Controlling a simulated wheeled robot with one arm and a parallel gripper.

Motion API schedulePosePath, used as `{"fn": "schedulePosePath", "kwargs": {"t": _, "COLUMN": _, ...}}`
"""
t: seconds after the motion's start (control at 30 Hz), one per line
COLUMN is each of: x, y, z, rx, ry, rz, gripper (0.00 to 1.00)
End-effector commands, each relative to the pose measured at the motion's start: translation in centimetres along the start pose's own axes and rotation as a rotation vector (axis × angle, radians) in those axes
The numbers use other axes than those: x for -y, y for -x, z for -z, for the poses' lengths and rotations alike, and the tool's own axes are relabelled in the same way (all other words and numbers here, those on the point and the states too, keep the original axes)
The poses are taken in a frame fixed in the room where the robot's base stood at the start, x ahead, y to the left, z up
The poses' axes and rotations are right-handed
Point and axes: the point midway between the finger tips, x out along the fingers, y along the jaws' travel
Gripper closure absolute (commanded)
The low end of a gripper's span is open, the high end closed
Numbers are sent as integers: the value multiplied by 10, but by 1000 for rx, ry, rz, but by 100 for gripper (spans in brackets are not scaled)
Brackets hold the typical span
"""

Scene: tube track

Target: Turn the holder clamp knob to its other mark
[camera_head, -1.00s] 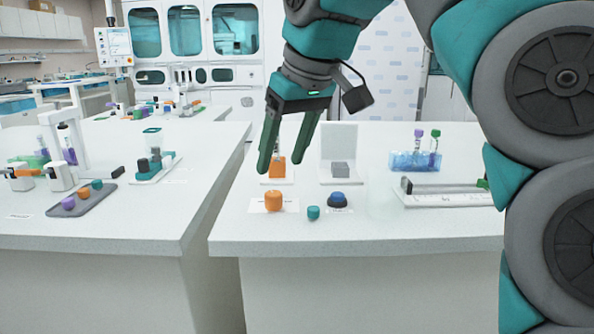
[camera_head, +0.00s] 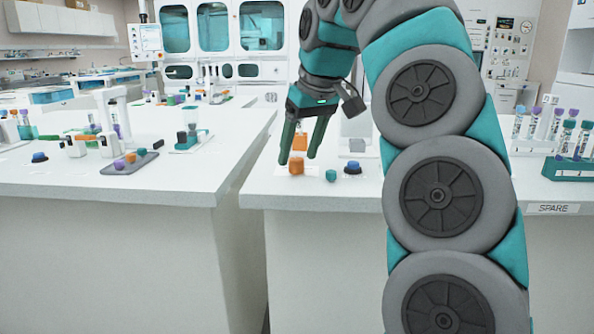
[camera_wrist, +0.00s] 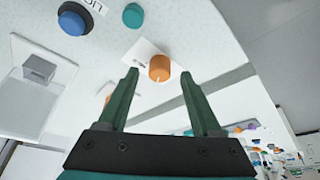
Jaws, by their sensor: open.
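An orange round knob (camera_head: 296,167) stands on a white card near the front edge of the right bench. In the wrist view the knob (camera_wrist: 160,68) shows a short pale mark on its side, and the card's (camera_wrist: 140,50) print is not readable. I cannot confirm from a label that this is the clamp knob. My gripper (camera_head: 298,159) is open and empty, pointing down at the knob. In the wrist view the knob appears between the fingertips of my gripper (camera_wrist: 159,75), beyond them; I see no contact.
A small teal cylinder (camera_head: 331,176) and a blue button (camera_head: 352,167) on a dark base stand right of the knob. An orange block (camera_head: 300,142) is behind it. A grey tray (camera_head: 130,163) is on the left bench. A teal tube rack (camera_head: 568,167) stands at right.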

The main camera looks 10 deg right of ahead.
Motion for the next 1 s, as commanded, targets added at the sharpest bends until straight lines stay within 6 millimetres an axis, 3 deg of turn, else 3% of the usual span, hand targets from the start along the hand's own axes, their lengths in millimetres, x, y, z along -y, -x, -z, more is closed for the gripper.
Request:
{"fn": "schedulePosePath", "kwargs": {"t": 0.13, "x": -1, "y": -15, "z": -1, "rx": 0, "ry": 0, "rz": 0, "gripper": 34}}
{"fn": "schedulePosePath", "kwargs": {"t": 0.53, "x": -2, "y": -17, "z": 0, "rx": -1, "ry": -1, "rz": 0, "gripper": 35}}
{"fn": "schedulePosePath", "kwargs": {"t": 1.0, "x": -2, "y": -17, "z": 0, "rx": -1, "ry": -1, "rz": 0, "gripper": 88}}
